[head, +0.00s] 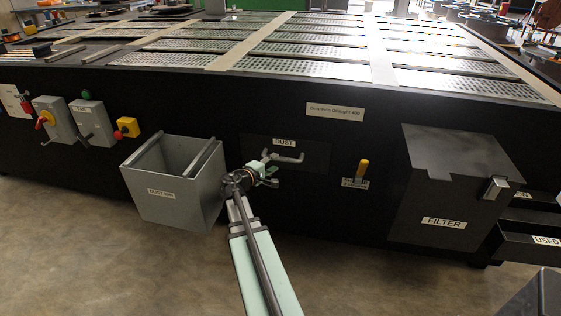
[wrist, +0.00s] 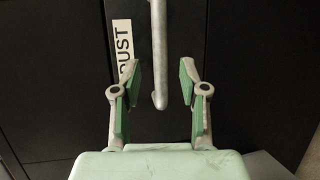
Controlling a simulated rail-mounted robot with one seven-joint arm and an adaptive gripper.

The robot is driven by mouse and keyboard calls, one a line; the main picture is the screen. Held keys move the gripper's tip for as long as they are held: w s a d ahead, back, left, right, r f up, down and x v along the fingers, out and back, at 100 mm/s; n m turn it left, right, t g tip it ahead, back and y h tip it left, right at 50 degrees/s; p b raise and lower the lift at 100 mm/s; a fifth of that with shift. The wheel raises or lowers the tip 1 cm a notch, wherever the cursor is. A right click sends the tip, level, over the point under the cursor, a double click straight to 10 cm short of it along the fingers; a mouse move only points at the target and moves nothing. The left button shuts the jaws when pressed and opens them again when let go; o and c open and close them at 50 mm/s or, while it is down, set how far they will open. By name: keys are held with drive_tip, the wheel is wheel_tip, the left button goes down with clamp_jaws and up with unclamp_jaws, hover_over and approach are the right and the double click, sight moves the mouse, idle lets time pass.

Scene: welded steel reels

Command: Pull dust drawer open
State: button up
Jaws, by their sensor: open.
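The dust drawer (head: 317,152) is a dark panel in the front of the black bench, with a white DUST label (head: 284,142). Its face looks flush with the bench front. Its grey bar handle (head: 291,158) shows below the label. My gripper (head: 268,166) is at the handle's left part in the head view. In the wrist view my gripper (wrist: 160,76) is open, with green-padded fingers on either side of the handle (wrist: 158,50). A gap shows between the handle and each finger. The label (wrist: 123,50) lies just left of the handle there.
A grey open-topped dust bin (head: 165,212) hangs left of my arm. A yellow-handled lever (head: 363,170) and a large filter box (head: 450,190) stand right of the drawer. Switch boxes (head: 55,120) are at far left. The floor in front is clear.

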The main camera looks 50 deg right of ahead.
sight(279, 159)
drive_tip(key=shift+d+f+b, duration=0.1)
drive_tip(key=shift+d+f, duration=0.05)
drive_tip(key=shift+d, duration=0.75)
drive_tip(key=shift+d+f+b, duration=0.1)
drive_tip(key=shift+d+f, duration=0.1)
drive_tip(key=shift+d, duration=0.7)
drive_tip(key=shift+d+f+b, duration=0.1)
drive_tip(key=shift+d+f, duration=0.05)
drive_tip(key=shift+d, duration=0.75)
clamp_jaws()
